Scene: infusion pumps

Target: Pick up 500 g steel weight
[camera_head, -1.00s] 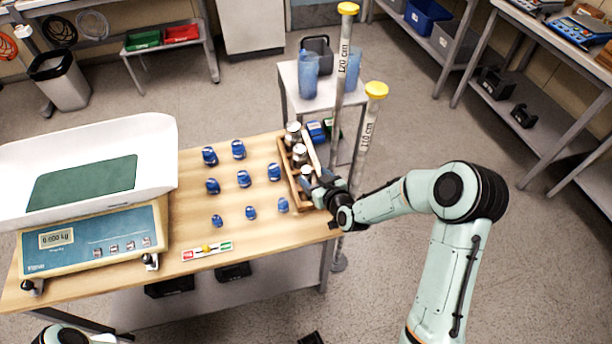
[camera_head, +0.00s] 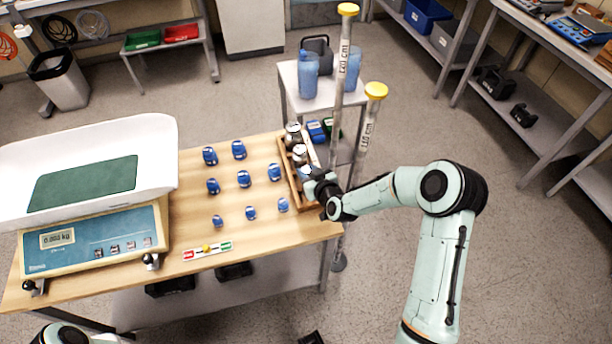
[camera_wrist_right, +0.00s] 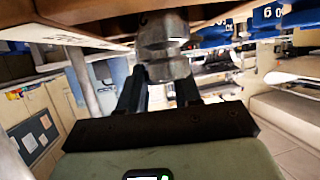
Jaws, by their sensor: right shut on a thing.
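Three steel weights stand in a row in a wooden rack (camera_head: 285,166) at the right end of the table. The far one (camera_head: 292,134) and the middle one (camera_head: 299,154) stand clear of my gripper. My right gripper (camera_head: 311,180) is at the near end of the rack, shut on the nearest steel weight (camera_head: 304,171). In the right wrist view that shiny weight (camera_wrist_right: 165,48) sits between the finger tips (camera_wrist_right: 160,85), close to a wooden edge. I cannot read its marking or tell whether it is lifted. Only part of my left arm shows at the bottom left; its gripper is out of view.
Several blue weights (camera_head: 244,179) stand in rows left of the rack. A white-pan scale (camera_head: 95,238) fills the table's left side. Two yellow-capped poles (camera_head: 367,135) rise close behind and beside my right gripper. A small cart (camera_head: 290,90) stands behind.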

